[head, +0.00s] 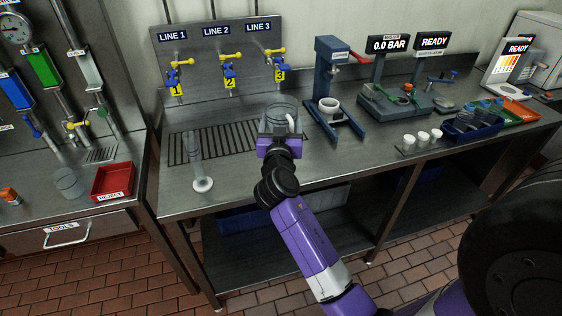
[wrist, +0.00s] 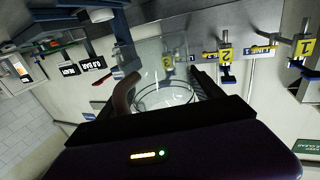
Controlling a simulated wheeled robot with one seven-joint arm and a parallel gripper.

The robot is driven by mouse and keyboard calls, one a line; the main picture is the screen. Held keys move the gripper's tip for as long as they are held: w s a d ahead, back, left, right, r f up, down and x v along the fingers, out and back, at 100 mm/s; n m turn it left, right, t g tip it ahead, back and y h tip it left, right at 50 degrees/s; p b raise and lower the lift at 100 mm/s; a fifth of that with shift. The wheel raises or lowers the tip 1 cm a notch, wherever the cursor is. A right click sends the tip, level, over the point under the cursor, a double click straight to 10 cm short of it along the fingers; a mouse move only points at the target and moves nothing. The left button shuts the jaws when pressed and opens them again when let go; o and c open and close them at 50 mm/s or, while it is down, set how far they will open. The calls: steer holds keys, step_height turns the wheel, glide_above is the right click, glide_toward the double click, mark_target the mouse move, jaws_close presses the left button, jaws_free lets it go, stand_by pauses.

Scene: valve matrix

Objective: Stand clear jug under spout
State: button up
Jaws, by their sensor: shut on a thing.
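The LINE 2 spout (head: 229,75) and LINE 1 spout (head: 177,82) stand to the left on the panel.
A clear measuring cylinder (head: 198,170) stands on the bench left of my arm. A blue press (head: 335,85) stands close right of the jug. The drain grating (head: 200,143) is bare to the left. White cups (head: 423,138) stand further right.

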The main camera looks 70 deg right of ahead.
steer(key=shift+f+b, duration=0.8)
steer(key=shift+f, duration=6.05)
steer(key=shift+f+b, duration=0.25)
steer(key=shift+b, duration=0.15)
steer(key=o, duration=1.4)
steer(key=shift+r, duration=0.1)
steer(key=shift+r+p, duration=0.15)
steer(key=shift+p, duration=0.7)
